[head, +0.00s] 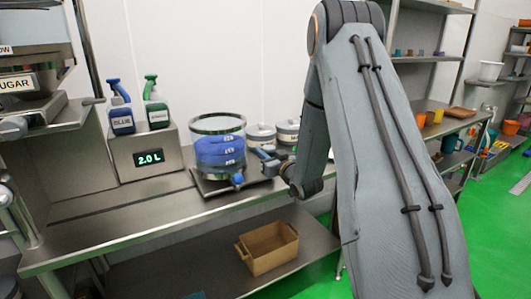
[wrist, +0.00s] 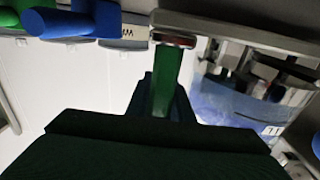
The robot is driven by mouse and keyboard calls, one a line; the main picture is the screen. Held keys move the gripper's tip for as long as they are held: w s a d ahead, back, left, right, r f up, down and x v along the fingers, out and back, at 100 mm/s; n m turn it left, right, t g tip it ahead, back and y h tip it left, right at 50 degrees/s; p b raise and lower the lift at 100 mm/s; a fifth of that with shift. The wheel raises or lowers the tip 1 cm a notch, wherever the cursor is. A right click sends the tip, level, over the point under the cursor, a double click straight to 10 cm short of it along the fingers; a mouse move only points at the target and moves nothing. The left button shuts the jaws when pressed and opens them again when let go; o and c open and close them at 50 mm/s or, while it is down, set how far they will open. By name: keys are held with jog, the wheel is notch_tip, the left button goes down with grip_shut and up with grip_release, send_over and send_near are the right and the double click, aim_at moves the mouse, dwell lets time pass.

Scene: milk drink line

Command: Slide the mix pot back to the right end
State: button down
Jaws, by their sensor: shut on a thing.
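The mix pot (head: 219,150) is a clear round vessel with a metal rim, blue liquid and white level marks. It stands upright on a flat metal plate (head: 212,188) on the steel counter, right of the 2.0 L display box (head: 146,156). A blue tap (head: 237,180) is at its front. My gripper (head: 268,161) is at the pot's right side, shut on what looks like its handle; the fingers partly hide the grip. In the wrist view the pot's blue wall (wrist: 232,108) is at the right, and a green bar (wrist: 165,82) shows in the middle.
Blue (head: 120,107) and green (head: 156,104) spray bottles stand on the display box. Two lidded metal pots (head: 261,135) stand behind my gripper. The counter's front left (head: 110,221) is clear.

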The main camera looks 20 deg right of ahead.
jog(key=shift+d, duration=0.2)
jog(key=c, duration=1.6)
grip_release()
jog(key=shift+d, duration=0.15)
jog(key=shift+o, duration=0.2)
jog(key=shift+s, duration=0.1)
jog(key=s, duration=0.2)
jog(key=s+b, duration=0.1)
jog(key=s, duration=0.4)
jog(key=shift+s+d, duration=0.25)
jog(key=shift+d, duration=0.15)
jog(key=shift+s, duration=0.1)
